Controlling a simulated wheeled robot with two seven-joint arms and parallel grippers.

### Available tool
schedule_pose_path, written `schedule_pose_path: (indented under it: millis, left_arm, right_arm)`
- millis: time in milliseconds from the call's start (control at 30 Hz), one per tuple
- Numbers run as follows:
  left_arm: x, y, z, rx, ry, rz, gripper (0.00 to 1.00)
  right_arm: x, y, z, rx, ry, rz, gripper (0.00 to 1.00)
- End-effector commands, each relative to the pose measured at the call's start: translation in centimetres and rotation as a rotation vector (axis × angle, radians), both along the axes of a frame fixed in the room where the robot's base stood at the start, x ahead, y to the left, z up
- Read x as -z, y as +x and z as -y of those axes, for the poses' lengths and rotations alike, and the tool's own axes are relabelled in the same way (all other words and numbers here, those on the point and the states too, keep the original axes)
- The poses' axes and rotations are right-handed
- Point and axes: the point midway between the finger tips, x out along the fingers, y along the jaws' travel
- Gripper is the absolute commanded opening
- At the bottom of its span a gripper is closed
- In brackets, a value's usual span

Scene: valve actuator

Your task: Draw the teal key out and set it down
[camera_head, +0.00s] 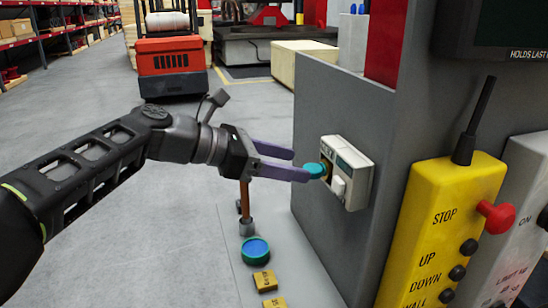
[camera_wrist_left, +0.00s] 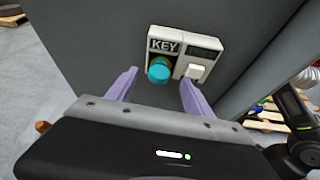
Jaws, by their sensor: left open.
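The teal key (camera_head: 316,170) sits in the key side of a white switch box (camera_head: 357,172) on the grey panel wall. The left wrist view shows the key's round teal head (camera_wrist_left: 159,72) under the KEY label. My left gripper (camera_head: 300,166) is open, its two purple fingers pointing at the box. In the left wrist view its fingers (camera_wrist_left: 158,88) stand apart, with the key between them and nearer the left finger. Whether a finger touches the key cannot be told. My right gripper is in neither view.
A grey ledge (camera_head: 236,280) below holds a blue-green round dish (camera_head: 256,250), small yellow blocks (camera_head: 265,281) and an upright brown-handled tool (camera_head: 245,205). A yellow pendant (camera_head: 438,225) with a red stop button stands at right. Open floor lies behind.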

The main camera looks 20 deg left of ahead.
Motion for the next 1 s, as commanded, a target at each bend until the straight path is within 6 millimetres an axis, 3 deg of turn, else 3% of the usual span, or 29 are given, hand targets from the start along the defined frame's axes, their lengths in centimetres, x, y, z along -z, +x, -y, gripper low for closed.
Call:
schedule_pose_path:
  millis: [300,633,1000]
  left_arm:
    - [1.5,2.1,3.0,0.001,0.0,0.0,0.6]
    - [1.7,2.3,3.3,-0.001,0.001,0.001,0.6]
    - [1.7,2.3,3.3,-0.001,0.001,0.001,0.31]
  right_arm:
    - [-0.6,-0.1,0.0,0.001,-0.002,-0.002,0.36]
    - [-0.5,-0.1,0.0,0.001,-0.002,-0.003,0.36]
    - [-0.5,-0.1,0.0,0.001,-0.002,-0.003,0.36]
